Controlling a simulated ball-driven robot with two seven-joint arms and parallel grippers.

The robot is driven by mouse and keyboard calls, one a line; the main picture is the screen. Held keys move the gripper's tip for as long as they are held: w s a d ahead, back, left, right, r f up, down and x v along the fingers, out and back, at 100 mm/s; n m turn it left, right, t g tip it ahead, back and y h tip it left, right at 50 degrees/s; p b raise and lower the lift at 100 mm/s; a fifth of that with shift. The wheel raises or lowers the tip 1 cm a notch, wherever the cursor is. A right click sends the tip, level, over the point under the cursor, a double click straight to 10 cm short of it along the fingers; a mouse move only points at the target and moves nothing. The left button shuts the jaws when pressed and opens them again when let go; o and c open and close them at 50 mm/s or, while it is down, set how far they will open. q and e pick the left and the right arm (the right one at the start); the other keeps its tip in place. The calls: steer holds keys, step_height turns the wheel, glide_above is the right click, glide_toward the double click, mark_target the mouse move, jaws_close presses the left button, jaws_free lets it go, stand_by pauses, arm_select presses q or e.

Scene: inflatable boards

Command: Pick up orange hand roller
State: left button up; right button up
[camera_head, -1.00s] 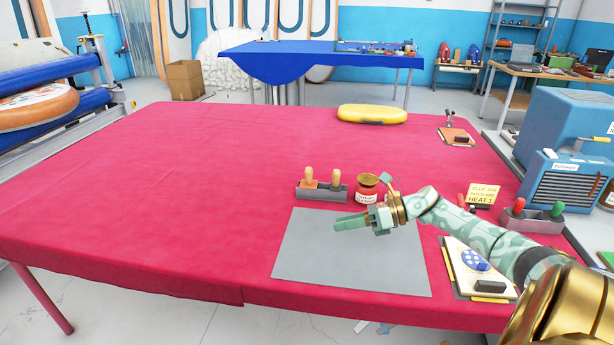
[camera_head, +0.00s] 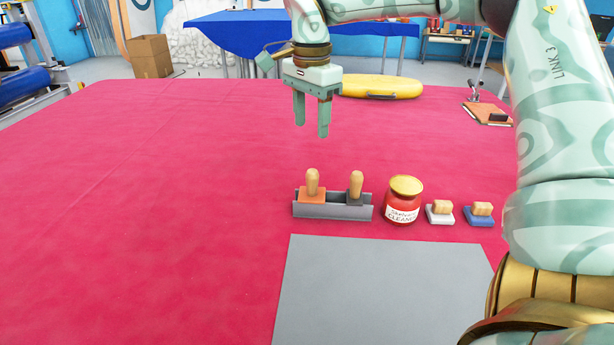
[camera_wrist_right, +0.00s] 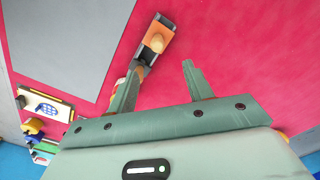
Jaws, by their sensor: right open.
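The orange hand roller (camera_head: 312,193) has a rounded wooden handle and stands handle-up in the left part of a grey holder (camera_head: 335,212). A dark tool with a similar handle (camera_head: 356,186) stands in the right part. My right gripper (camera_head: 311,130) is open and empty, fingers pointing down, apart from the roller and higher up in the picture. In the right wrist view the orange roller (camera_wrist_right: 158,32) shows beyond the open fingers (camera_wrist_right: 160,68); one finger partly hides the near end of the holder. My left gripper is not in view.
A red jar (camera_head: 402,203) stands right of the holder, then two small wooden-handled blocks (camera_head: 440,212). A grey mat (camera_head: 385,285) lies in front. A yellow case (camera_head: 380,88) lies behind. The red table (camera_head: 150,200) is clear on the left.

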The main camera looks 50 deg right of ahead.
mark_target(312, 171)
step_height(312, 171, down, 9)
steer(key=shift+r+b, duration=0.2)
steer(key=shift+b, duration=1)
steer(key=shift+f, duration=0.55)
steer(key=f+b, duration=0.2)
steer(key=f, duration=0.3)
steer(key=shift+s+f+b, duration=0.1)
steer(key=shift+s+b, duration=0.1)
steer(key=shift+b, duration=0.1)
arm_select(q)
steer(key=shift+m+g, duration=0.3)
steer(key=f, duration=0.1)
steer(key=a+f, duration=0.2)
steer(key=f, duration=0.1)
arm_select(e)
jaws_close()
